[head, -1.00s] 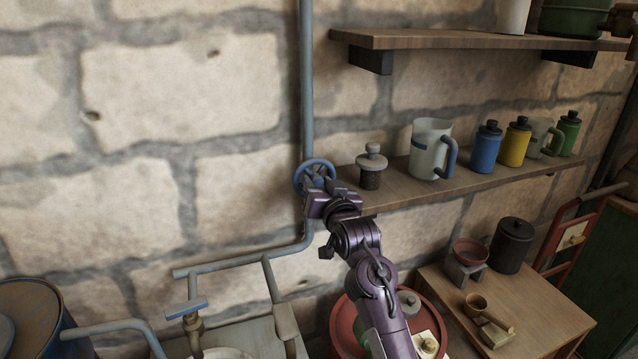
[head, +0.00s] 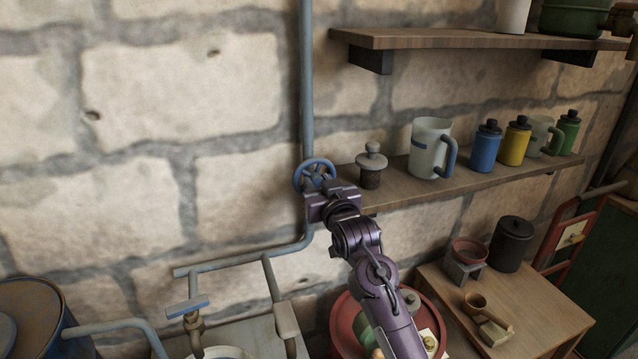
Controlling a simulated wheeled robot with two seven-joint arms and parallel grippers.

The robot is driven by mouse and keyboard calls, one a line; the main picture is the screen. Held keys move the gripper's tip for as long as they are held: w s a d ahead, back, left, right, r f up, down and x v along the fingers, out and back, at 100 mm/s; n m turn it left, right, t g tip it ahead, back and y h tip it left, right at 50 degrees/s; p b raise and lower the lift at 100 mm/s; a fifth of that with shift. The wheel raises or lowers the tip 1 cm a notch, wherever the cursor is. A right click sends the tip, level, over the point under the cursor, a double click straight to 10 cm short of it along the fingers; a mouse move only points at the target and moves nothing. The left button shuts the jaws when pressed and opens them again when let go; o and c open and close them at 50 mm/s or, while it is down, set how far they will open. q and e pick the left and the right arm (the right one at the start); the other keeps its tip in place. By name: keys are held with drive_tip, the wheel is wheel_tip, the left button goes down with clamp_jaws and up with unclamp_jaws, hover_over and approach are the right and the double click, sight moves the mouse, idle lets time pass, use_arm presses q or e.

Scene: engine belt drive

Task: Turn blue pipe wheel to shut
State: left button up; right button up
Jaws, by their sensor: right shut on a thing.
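The blue pipe wheel (head: 313,173) is a small spoked handwheel on the vertical blue-grey pipe (head: 307,90) against the stone wall. My right gripper (head: 325,190), purple, is at the lower right of the wheel, with its jaws shut on the wheel's lower part. The fingertips and the lower rim are partly hidden behind the gripper body. My left gripper is not in view.
A wooden shelf (head: 400,190) with a grey stoppered jar (head: 371,165), a mug (head: 431,148) and several bottles runs close to the right of the wheel. A sink tap (head: 188,308) and a red round tub (head: 342,322) are below. The wall left of the pipe is clear.

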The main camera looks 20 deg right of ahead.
drive_tip(key=n, duration=0.4)
drive_tip(key=shift+n, duration=0.4)
drive_tip(key=n, duration=0.4)
drive_tip(key=shift+f+n, duration=0.1)
drive_tip(key=shift+n, duration=0.2)
drive_tip(key=n+b, duration=0.1)
drive_tip(key=n, duration=0.2)
drive_tip(key=n+b, duration=0.1)
drive_tip(key=n, duration=0.3)
drive_tip(key=shift+b, duration=0.4)
drive_tip(key=n+b, duration=0.2)
drive_tip(key=n, duration=0.1)
drive_tip(key=shift+f+n, duration=0.15)
drive_tip(key=shift+n, duration=0.25)
drive_tip(key=n+b, duration=0.2)
drive_tip(key=shift+n+b, duration=0.3)
drive_tip(key=shift+b, duration=0.1)
drive_tip(key=n+b, duration=0.7)
drive_tip(key=shift+n+b, duration=1.4)
drive_tip(key=shift+n, duration=0.2)
